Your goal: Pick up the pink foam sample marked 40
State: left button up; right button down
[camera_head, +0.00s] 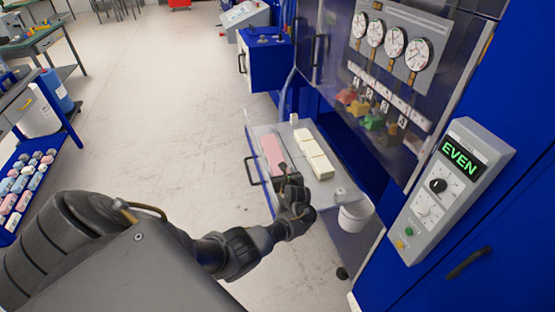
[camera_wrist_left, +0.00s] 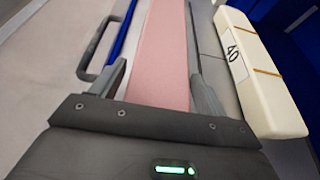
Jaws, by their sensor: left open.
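A pink foam block (camera_head: 272,153) lies on a pale grey shelf (camera_head: 330,178) in the head view. It also shows in the left wrist view (camera_wrist_left: 162,50), running between my fingers, with no readable mark on its visible face. My left gripper (camera_head: 285,172) is over the near end of the pink block. Its fingers are open, one on each side of the block, with a gap visible at least on the left. My right gripper is not in view.
A white bucket (camera_head: 355,215) hangs at the shelf's near right corner. A dark handle (camera_head: 251,171) sticks out on the shelf's left side. A blue cabinet with a control box (camera_head: 455,190) reading EVEN stands right. Open floor lies left.

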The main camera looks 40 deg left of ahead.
pick_arm(q)
jog(key=c, duration=0.7)
jog(key=shift+r, duration=5)
